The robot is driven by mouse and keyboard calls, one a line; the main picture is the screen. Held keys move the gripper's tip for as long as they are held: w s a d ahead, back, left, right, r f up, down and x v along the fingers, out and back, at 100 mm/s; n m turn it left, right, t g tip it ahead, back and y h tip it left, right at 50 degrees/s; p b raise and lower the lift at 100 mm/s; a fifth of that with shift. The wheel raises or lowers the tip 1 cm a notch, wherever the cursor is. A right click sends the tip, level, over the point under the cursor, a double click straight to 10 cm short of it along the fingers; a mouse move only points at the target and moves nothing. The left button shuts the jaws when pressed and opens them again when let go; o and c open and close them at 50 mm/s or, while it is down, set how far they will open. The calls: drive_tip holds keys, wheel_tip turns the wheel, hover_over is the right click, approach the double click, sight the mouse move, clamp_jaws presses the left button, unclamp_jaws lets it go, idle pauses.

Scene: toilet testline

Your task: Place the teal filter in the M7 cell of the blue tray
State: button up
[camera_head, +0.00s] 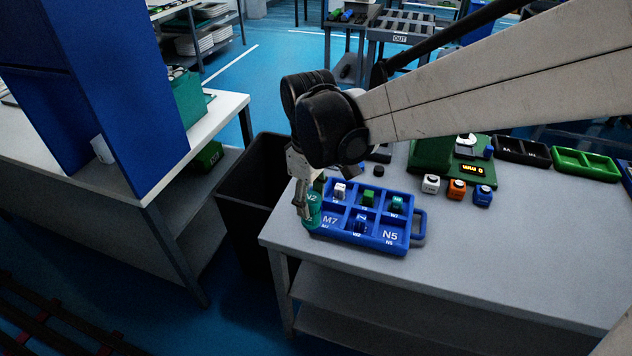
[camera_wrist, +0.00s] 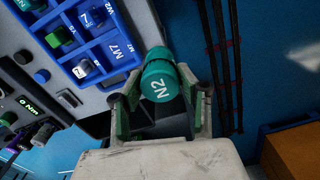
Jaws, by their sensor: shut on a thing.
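The teal filter (camera_head: 312,212) is a short cylinder marked N2. My gripper (camera_head: 302,206) is shut on it, beside the left edge of the blue tray in the head view. In the wrist view the filter (camera_wrist: 158,82) lies between my gripper's two fingers (camera_wrist: 160,98), apart from the tray in the picture. The blue tray (camera_head: 415,226) has two rows of cells and a handle at its right. Its M7 cell (camera_head: 331,220) is at the front left, right next to the filter, and looks empty. The M7 label also shows in the wrist view (camera_wrist: 122,50).
Other tray cells hold a white part (camera_head: 340,190), a green part (camera_head: 368,197) and a teal part (camera_head: 396,204). The N5 cell (camera_head: 390,236) looks empty. A black bin (camera_head: 250,185) stands left of the table. Small bottles and a green device (camera_head: 432,155) stand behind the tray.

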drive_tip(key=shift+a, duration=0.3)
drive_tip(key=shift+w+d+f+b, duration=0.15)
drive_tip(key=shift+w+d+f, duration=0.75)
drive_tip(key=shift+w+f, duration=0.85)
drive_tip(key=shift+w+d+f+b, duration=0.1)
drive_tip(key=shift+w+d+f, duration=0.8)
drive_tip(key=shift+w+f, duration=0.8)
drive_tip(key=shift+w+d+f+b, duration=0.15)
drive_tip(key=shift+w+d+f, duration=0.75)
drive_tip(key=shift+w+f, duration=0.8)
drive_tip(key=shift+s+f, duration=0.25)
drive_tip(key=shift+f, duration=0.15)
drive_tip(key=o, duration=1.2)
wheel_tip(320, 180, up, 12)
drive_tip(key=shift+r+p, duration=0.25)
drive_tip(key=shift+p, duration=0.2)
